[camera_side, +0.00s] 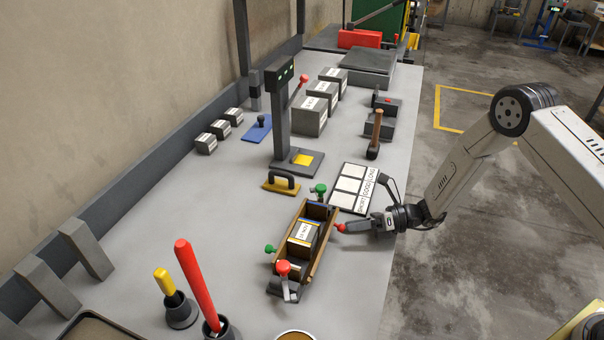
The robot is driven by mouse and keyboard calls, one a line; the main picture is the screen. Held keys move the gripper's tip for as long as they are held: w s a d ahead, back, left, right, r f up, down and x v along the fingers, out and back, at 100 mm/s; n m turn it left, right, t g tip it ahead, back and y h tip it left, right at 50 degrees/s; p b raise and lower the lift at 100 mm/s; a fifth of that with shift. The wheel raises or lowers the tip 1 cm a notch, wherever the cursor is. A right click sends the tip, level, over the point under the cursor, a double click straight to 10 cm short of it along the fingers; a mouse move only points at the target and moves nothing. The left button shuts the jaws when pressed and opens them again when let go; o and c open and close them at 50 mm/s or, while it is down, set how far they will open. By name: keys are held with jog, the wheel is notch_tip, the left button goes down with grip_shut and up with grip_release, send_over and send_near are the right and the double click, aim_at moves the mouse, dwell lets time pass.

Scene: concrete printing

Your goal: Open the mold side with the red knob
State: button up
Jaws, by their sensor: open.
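The mold (316,262) is a long wooden box with dark ends, on the grey bench at the lower middle. A labelled grey block (302,232) sits inside it. A red knob (339,228) is at the mold's right side. My gripper (350,227) is open and level with this knob, its fingertips at or around it; I cannot tell whether they touch it. A second red knob (283,267) tops a pale lever at the mold's near end. Green knobs are at the far end (320,188) and left side (270,249). The mold's walls look upright.
A card with white panels (349,188) lies behind my gripper. A yellow float (281,183) and a dark stand (281,115) are beyond the mold. A red rod (195,285) and a yellow-handled tool (165,281) stand at the near left. The bench's right edge is below my wrist.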

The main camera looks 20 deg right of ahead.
jog(key=shift+v, duration=3)
jog(key=shift+s+a+r, duration=0.1)
jog(key=shift+a+r+n+t+h, duration=0.5)
jog(key=shift+a+t+h, duration=0.1)
jog(key=shift+t, duration=0.2)
jog(key=shift+s+a+r+n+t+h, duration=0.3)
jog(key=shift+n+t+h, duration=0.1)
jog(key=shift+t+h, duration=0.15)
jog(key=shift+s+a+r+n+t+h, duration=0.1)
jog(key=shift+s+n+t+h, duration=0.15)
jog(key=shift+h, duration=0.2)
jog(key=shift+s+a+r+n+t+h, duration=0.15)
jog(key=shift+s+h, duration=0.1)
jog(key=shift+h, duration=0.15)
jog(key=shift+s+d+r+n+h, duration=0.1)
jog(key=shift+s+r+n+h, duration=0.05)
jog(key=shift+s+n+h, duration=0.6)
jog(key=shift+t, duration=0.25)
jog(key=shift+x, duration=3.95)
